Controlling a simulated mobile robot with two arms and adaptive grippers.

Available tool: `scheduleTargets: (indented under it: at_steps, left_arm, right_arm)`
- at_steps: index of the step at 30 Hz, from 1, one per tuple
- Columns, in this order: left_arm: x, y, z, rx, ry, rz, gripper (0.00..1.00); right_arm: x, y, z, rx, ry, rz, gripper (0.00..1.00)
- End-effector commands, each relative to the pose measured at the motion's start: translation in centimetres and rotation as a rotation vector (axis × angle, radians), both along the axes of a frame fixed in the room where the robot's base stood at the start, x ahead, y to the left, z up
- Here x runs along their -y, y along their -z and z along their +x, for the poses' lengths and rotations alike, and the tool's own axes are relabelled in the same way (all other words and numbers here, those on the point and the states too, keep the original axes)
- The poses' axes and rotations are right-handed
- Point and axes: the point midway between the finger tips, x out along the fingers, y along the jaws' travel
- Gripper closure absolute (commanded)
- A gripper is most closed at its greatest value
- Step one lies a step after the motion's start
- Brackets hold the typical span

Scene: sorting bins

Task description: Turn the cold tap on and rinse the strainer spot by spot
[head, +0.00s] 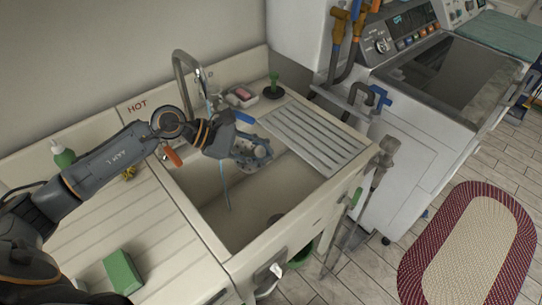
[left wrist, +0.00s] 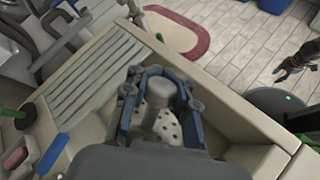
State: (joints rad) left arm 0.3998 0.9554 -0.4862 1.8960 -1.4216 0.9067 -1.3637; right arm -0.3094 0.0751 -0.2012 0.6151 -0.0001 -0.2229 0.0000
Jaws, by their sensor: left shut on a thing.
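My left gripper (head: 262,160) is over the right part of the sink basin (head: 250,208). In the left wrist view its blue-edged fingers (left wrist: 160,100) are shut on the strainer (left wrist: 166,125), a grey piece with a thick post and a perforated part. The steel tap (head: 180,68) stands at the back wall, its lower part hidden by my arm. The blue cold lever (head: 243,118) is behind the gripper; the orange lever (head: 173,157) is left of it. A thin pale-blue streak (head: 226,185), looking like running water, drops into the basin. My right gripper (left wrist: 296,62) shows small, away from the sink.
A ribbed drainboard (head: 312,137) lies right of the basin. A pink soap in a dish (head: 241,97) and a green-handled plunger (head: 273,88) stand behind. A green sponge (head: 122,272) lies on the left counter. A washing machine (head: 440,85) stands right.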

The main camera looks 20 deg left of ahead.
Motion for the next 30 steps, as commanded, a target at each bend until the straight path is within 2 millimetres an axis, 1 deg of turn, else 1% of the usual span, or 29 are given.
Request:
scheduleTargets:
  at_steps: [1,4,8,12,15,18,21,24,30]
  left_arm:
    - [-0.6,0.3,0.4,0.000,-0.005,0.001,1.00]
    - [-1.7,0.5,1.0,0.000,-0.005,0.001,1.00]
    - [-3.0,0.8,1.7,0.002,-0.004,0.001,1.00]
    - [-4.5,1.1,2.4,0.001,-0.005,0.000,1.00]
    - [-5.5,1.3,3.0,0.000,-0.004,0.000,1.00]
    - [-6.6,1.5,3.5,0.001,-0.004,-0.001,1.00]
    - [-7.5,2.3,4.1,0.004,-0.003,0.000,1.00]
    - [-8.3,2.4,4.5,0.004,-0.003,0.000,1.00]
    - [-9.5,2.4,5.1,0.003,-0.002,0.001,1.00]
  right_arm:
    - [0.1,0.4,-0.6,-0.009,0.000,-0.002,0.60]
    - [0.2,0.7,-0.7,-0.012,0.000,-0.004,0.60]
    - [0.3,1.0,0.2,0.003,-0.001,-0.004,0.60]
    - [0.4,1.3,1.7,0.026,-0.001,-0.003,0.60]
    - [0.4,1.5,2.1,0.032,-0.001,-0.003,0.60]
    - [0.4,1.7,2.0,0.030,0.000,-0.004,0.60]
    - [0.5,3.4,1.8,0.028,0.001,-0.004,0.60]
    - [0.5,4.5,1.4,0.022,0.001,-0.005,0.60]
    - [0.5,5.9,0.9,0.014,0.001,-0.006,0.60]
